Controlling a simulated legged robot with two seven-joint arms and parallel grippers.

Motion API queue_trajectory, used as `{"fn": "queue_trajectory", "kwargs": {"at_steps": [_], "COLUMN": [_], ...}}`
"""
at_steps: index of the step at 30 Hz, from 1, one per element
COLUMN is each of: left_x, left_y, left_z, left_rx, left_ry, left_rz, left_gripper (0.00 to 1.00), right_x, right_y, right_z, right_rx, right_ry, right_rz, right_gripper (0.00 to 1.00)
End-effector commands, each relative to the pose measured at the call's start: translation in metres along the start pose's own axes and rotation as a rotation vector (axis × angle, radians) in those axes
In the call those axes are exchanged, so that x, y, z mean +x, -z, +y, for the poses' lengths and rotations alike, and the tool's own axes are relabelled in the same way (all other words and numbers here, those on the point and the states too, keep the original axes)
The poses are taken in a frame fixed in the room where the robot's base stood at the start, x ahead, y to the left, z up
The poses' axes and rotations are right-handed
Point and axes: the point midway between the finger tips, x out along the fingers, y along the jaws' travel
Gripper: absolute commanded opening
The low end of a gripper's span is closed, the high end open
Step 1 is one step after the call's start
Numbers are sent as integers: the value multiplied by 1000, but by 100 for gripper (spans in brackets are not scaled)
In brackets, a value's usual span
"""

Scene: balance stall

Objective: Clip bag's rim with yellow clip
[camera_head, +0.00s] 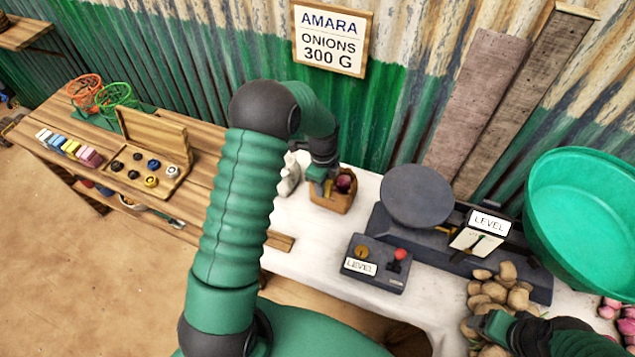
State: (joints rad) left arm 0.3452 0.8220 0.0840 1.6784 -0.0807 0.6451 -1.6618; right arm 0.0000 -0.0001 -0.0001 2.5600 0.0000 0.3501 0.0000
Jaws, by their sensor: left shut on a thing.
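The brown paper bag (333,203) stands open on the white cloth with dark red onions (345,183) inside. My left gripper (320,180) is pointing down at the left part of the bag's rim. It is shut on the yellow clip (327,188), which shows as a small yellow patch against the rim. I cannot tell whether the clip grips the paper. My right gripper (492,326) is low at the right, over the brown onions, and its fingers are too unclear to read.
A scale with a round dark pan (417,196) stands right of the bag. A control box (376,263) is in front. A pale object (289,176) stands left of the bag. A green basin (590,220) and brown onions (497,292) fill the right.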

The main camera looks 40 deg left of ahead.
Motion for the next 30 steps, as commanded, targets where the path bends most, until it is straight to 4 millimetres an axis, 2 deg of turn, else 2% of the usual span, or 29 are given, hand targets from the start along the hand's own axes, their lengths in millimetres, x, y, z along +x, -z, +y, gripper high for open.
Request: {"fn": "queue_trajectory", "kwargs": {"at_steps": [2,3,8,17,20,23,30], "left_x": [1,2,3,1,-8,-28,-96], "left_y": [-3,-5,-11,-7,-5,-7,-19], "left_z": [0,-1,-1,-1,-1,-2,-3], "left_rx": [-1,-1,-3,-1,-1,-2,-5], "left_ry": [0,0,-1,0,3,5,5], "left_rz": [3,5,12,7,4,4,13], "left_gripper": [0,26,47,48,48,48,48], "right_x": [0,0,0,0,0,0,-1], "right_y": [0,0,0,0,0,0,0], "right_z": [0,0,0,0,0,0,0], "right_rx": [1,1,0,-1,0,0,0], "right_ry": [0,0,0,0,0,0,0], "right_rz": [0,0,0,0,0,0,0], "right_gripper": [72,72,72,72,72,72,72]}}
